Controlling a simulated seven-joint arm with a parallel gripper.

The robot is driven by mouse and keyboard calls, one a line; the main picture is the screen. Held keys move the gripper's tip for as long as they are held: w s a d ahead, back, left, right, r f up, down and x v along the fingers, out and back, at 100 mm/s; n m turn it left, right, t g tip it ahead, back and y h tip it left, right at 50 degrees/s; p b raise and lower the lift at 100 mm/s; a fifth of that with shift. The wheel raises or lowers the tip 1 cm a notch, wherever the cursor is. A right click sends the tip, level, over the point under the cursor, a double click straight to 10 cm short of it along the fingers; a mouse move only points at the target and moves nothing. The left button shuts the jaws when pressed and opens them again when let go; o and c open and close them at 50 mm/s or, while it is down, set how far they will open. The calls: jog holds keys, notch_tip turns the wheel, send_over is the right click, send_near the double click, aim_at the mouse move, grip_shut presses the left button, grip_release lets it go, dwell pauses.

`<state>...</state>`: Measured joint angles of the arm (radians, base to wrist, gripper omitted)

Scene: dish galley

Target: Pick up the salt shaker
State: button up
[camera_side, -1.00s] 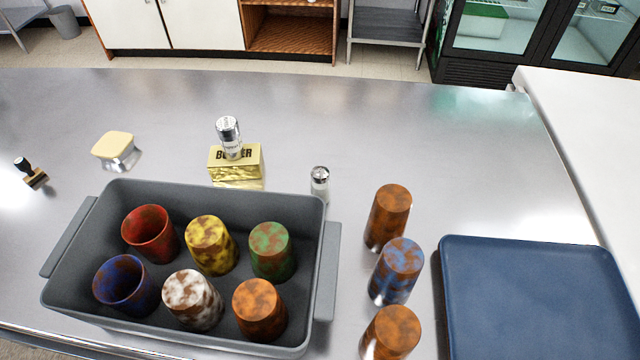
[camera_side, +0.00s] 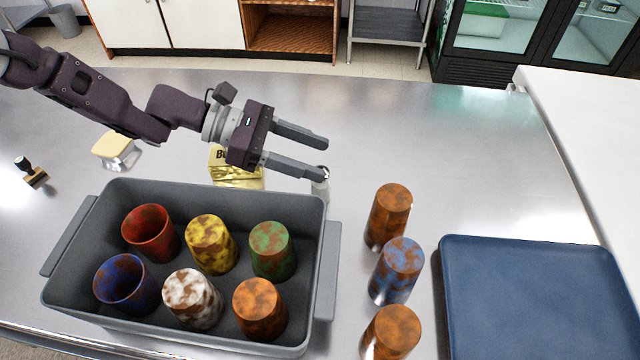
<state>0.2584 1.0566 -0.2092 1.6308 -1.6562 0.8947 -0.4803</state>
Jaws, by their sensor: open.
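A small shaker with a metal cap (camera_side: 321,186) stands upright on the steel counter beside the grey tub's back right corner; its upper part is partly covered by my gripper's lower finger. My gripper (camera_side: 323,158) is open and empty, its fingers pointing right, with the lower fingertip in front of this shaker's top. Whether they touch cannot be told. A second, metal-topped shaker stood on the gold butter box (camera_side: 236,178) earlier; my gripper and wrist now cover that spot. Which one holds salt cannot be told.
The grey tub (camera_side: 330,262) holds several coloured cups. Three upturned cups (camera_side: 389,215) stand in a row right of it, beside a blue tray (camera_side: 540,241). A cream-topped block (camera_side: 113,147) and a stamp-like item (camera_side: 31,172) stand left. The counter's back right is clear.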

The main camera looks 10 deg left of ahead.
aim_at(320, 185)
notch_tip(320, 185, down, 4)
jog(key=shift+f, duration=0.15)
jog(key=x, duration=0.5)
grip_shut()
